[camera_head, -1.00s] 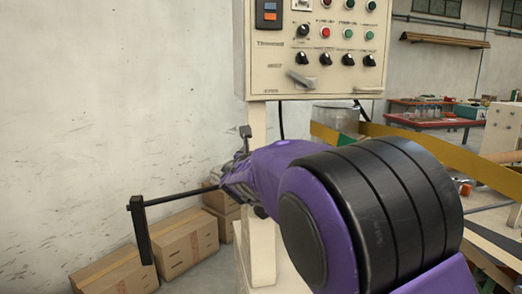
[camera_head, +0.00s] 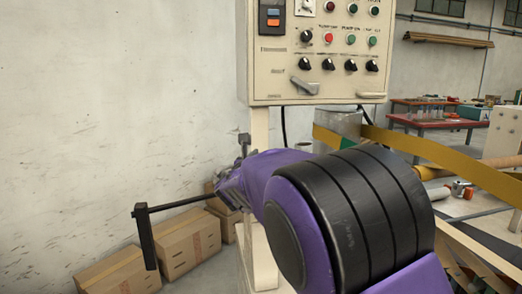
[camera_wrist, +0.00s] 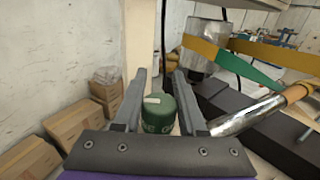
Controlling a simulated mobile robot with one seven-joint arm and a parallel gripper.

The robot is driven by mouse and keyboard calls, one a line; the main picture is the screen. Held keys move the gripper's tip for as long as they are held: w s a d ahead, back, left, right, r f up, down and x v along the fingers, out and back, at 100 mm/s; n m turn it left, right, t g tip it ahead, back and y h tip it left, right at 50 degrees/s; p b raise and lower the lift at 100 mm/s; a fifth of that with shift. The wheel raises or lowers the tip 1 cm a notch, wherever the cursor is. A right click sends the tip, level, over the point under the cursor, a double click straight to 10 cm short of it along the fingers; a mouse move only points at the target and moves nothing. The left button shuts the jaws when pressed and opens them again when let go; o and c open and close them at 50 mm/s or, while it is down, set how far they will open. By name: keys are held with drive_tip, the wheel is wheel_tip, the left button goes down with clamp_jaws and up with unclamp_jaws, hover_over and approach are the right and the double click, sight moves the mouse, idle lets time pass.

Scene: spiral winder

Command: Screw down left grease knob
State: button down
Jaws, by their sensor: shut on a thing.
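The green grease knob (camera_wrist: 158,115) is a short round cap with pale lettering and a pale patch on top. In the wrist view it stands between the two grey fingers of my gripper (camera_wrist: 160,85). My gripper is shut on the knob, with one finger on each side. Its lower part is hidden by my gripper's mount. In the head view my purple and black arm blocks the view of the knob and the fingertips.
A cream control panel (camera_head: 318,50) stands on a post above my arm. Cardboard boxes (camera_head: 190,245) lie by the wall at left. A metal cylinder (camera_wrist: 203,48), a yellow-green band (camera_wrist: 240,65) and a roller (camera_wrist: 245,118) are close on the right.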

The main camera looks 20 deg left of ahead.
drive_tip(key=m+h+p, duration=0.1)
drive_tip(key=h+p, duration=0.1)
drive_tip(key=m+h+p, duration=0.1)
drive_tip(key=p, duration=0.1)
drive_tip(key=shift+d+r+h+p, duration=0.2)
drive_tip(key=shift+r+h+p, duration=0.15)
drive_tip(key=shift+r+h, duration=0.05)
drive_tip(key=shift+d+f+m+g+h+p, duration=0.1)
drive_tip(key=shift+d+m+g+h+p, duration=0.05)
drive_tip(key=shift+m+h+p, duration=0.4)
drive_tip(key=shift+d+m+g+h+p, duration=0.1)
drive_tip(key=shift+m+g+h+p, duration=0.05)
drive_tip(key=shift+m+h+p, duration=0.4)
drive_tip(key=m+h, duration=0.1)
drive_tip(key=m+g+h+p, duration=0.1)
drive_tip(key=h, duration=0.1)
drive_tip(key=d+m+g+h, duration=0.1)
drive_tip(key=h, duration=0.1)
drive_tip(key=shift+s+f, duration=0.2)
drive_tip(key=shift+f, duration=0.15)
drive_tip(key=shift+s+d+m+g+h, duration=0.15)
drive_tip(key=shift+s+m+g+h, duration=0.05)
drive_tip(key=shift+m+g+h, duration=1)
drive_tip(key=shift+d+h, duration=0.1)
drive_tip(key=shift+h, duration=0.4)
drive_tip(key=shift+c, duration=2.4)
unclamp_jaws()
drive_tip(key=shift+s, duration=0.1)
